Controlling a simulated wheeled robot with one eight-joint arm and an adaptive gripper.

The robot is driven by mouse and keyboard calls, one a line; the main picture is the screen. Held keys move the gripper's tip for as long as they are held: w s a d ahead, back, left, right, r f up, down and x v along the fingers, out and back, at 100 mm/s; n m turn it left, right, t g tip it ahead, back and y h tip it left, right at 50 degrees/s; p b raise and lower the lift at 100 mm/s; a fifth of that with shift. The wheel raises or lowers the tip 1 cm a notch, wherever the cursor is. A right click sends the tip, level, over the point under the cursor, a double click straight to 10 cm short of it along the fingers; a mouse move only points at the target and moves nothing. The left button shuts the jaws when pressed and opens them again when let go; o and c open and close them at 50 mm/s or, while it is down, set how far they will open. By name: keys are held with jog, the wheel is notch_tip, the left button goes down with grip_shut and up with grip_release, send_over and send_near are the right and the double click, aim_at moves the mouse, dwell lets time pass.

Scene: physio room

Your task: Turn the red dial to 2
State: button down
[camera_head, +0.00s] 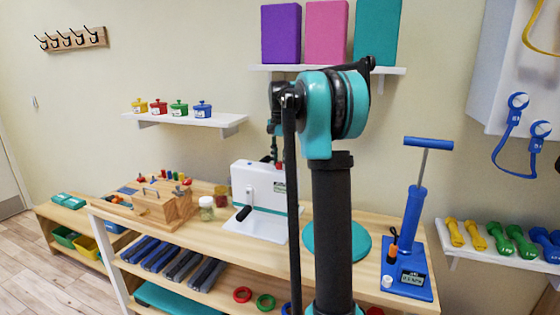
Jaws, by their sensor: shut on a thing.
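A white device (250,185) with a black-handled crank on its front stands on the wooden table. A small bit of red at its top edge, which looks like the red dial (266,159), shows beside my gripper. My gripper (278,160) is at the top of the device, small and partly hidden behind my own arm. It appears shut on the red dial. The dial's numbers and pointer are too small to read, so its setting cannot be told.
A wooden block box (165,204) and a glass jar (207,208) stand left of the device. A teal disc (355,245) and a blue pump (412,225) stand to the right. A shelf with coloured boxes (327,32) hangs above.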

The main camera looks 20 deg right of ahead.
aim_at(280, 162)
dwell(0.3)
jog(key=c, duration=1.2)
grip_release()
notch_tip(280, 162, up, 12)
jog(key=s+a+f+n+t, duration=0.1)
jog(key=s+a+f+n, duration=0.1)
jog(key=s+f, duration=0.9)
jog(key=s+a+f+n+t, duration=0.1)
jog(key=s+f+n, duration=0.3)
jog(key=s+f, duration=0.8)
jog(key=s+a+f+n+t, duration=0.2)
jog(key=s+a+f+n, duration=0.1)
jog(key=s+f, duration=0.9)
jog(key=shift+a+f+n, duration=0.15)
jog(key=shift+f+n, duration=0.15)
jog(key=shift+f, duration=0.3)
jog(key=shift+a+f+n, duration=0.15)
jog(key=shift+f+n, duration=0.15)
jog(key=shift+f, duration=0.3)
